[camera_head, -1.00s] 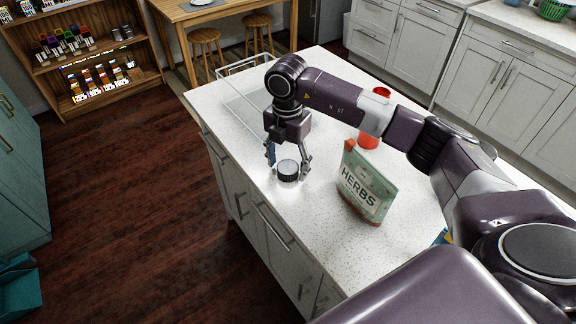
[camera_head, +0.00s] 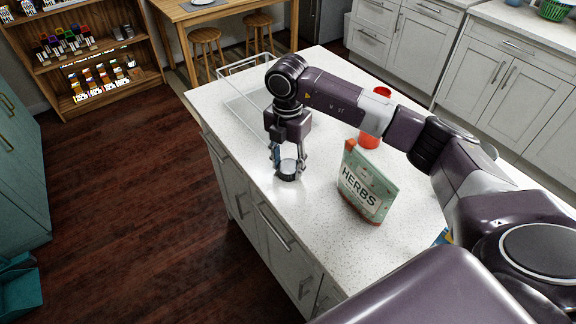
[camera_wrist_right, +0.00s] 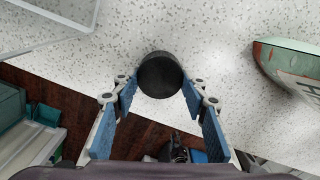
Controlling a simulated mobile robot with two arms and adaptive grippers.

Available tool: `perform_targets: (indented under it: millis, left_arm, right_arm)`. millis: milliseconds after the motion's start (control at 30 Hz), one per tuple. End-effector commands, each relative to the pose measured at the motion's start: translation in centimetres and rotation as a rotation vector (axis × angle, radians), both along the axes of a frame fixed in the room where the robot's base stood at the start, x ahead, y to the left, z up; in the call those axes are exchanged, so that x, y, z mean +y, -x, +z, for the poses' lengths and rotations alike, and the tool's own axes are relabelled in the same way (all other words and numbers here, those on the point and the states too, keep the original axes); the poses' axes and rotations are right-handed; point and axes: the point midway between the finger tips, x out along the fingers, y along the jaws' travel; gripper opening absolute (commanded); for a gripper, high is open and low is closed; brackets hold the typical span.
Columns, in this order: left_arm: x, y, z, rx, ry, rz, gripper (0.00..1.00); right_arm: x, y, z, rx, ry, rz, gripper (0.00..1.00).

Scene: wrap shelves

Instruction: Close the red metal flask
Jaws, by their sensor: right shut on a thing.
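The red flask (camera_head: 369,138) stands upright on the counter behind my right arm, which hides its middle. I cannot tell the state of its mouth. A round black lid (camera_head: 288,171) with a grey ribbed side sits at the counter's left part. My right gripper (camera_head: 289,165) points down and is shut on the lid. In the right wrist view the black lid (camera_wrist_right: 160,75) is between the blue-padded fingertips of my right gripper (camera_wrist_right: 158,88). The lid appears to be at the counter surface. My left gripper is not in view.
A green herbs packet (camera_head: 366,186) stands on the counter, right of the lid. A clear open box (camera_head: 250,105) lies at the counter's far left end. The white speckled counter (camera_head: 300,235) is bare in front of the lid, with its edge close on the left.

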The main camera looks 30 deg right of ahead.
Motion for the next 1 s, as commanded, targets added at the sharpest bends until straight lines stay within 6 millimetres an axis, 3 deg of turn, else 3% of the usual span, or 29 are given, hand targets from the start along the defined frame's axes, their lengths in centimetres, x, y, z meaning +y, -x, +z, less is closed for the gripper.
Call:
perform_targets:
  millis: [267,600,633,1000]
  left_arm:
    - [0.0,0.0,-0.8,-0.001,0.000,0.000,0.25]
    - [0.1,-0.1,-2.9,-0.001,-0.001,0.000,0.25]
    - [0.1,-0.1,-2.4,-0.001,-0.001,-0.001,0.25]
    - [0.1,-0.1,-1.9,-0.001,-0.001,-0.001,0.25]
  right_arm:
    - [0.0,-0.1,2.8,-0.006,0.000,0.001,0.24]
    - [0.1,-0.2,11.8,-0.010,-0.001,0.000,0.24]
    - [0.0,-0.1,12.6,-0.007,0.002,0.000,0.24]
    - [0.0,-0.1,18.2,-0.003,0.001,-0.002,0.24]
